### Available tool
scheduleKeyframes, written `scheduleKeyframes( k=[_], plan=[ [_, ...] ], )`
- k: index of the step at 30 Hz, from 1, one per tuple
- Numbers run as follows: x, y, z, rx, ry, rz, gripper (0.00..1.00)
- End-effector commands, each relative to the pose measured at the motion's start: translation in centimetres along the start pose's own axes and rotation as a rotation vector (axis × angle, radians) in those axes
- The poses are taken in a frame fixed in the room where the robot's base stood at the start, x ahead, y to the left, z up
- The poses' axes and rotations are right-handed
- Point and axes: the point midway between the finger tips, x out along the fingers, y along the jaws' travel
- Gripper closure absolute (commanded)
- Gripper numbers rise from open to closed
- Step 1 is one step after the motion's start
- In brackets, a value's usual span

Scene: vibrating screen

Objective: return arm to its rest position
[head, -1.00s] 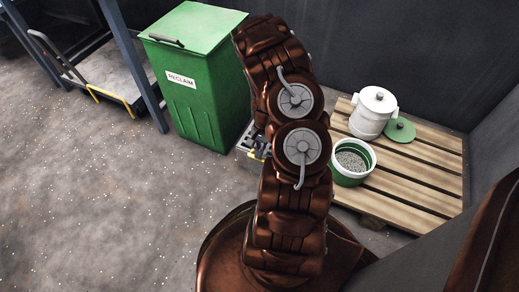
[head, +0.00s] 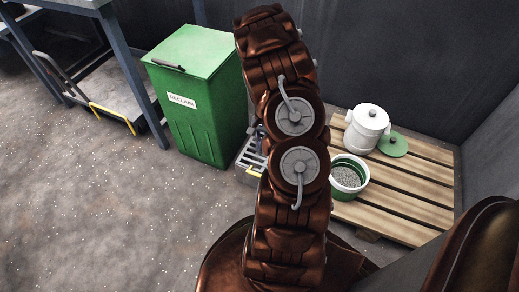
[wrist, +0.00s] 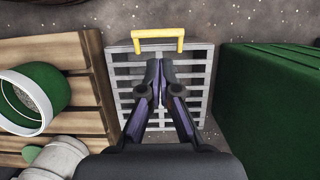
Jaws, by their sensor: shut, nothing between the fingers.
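My gripper (wrist: 161,85) shows in the wrist view with its two dark fingers together and nothing between them. It is in front of a grey slatted grate (wrist: 196,75) with a yellow handle (wrist: 158,40); I cannot tell the height between them. In the head view my brown arm (head: 290,150) stands folded in the middle of the picture and hides most of my gripper. Part of the grate (head: 249,170) shows just left of the arm.
A green RECLAIM bin (head: 205,100) stands left of the arm. A wooden pallet (head: 415,180) at the right bears a white lidded container (head: 367,128), a green lid (head: 393,145) and an open bucket of pellets (head: 348,178). A cart (head: 105,90) stands far left. Speckled floor (head: 110,210) is open at the left.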

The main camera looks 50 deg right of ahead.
Motion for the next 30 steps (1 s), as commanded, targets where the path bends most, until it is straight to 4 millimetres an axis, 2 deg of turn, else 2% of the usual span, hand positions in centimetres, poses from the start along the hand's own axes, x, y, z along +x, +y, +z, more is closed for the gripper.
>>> scheduleKeyframes(
  k=[3, 11, 14, 17, 20, 24, 30],
  plan=[
    [-0.7, 0.0, 0.0, 0.000, 0.002, 0.000, 1.00],
    [-0.8, 0.0, 0.0, -0.001, 0.002, 0.000, 1.00],
    [-2.0, -0.2, 0.6, -0.013, 0.007, 0.005, 1.00],
    [-4.8, -0.8, 2.2, -0.046, 0.016, 0.015, 1.00],
    [-8.9, -1.5, 4.7, -0.097, 0.030, 0.031, 1.00],
    [-14.4, -2.3, 9.0, -0.177, 0.040, 0.059, 1.00],
    [-21.6, -3.2, 15.2, -0.297, 0.057, 0.089, 1.00]
  ],
)
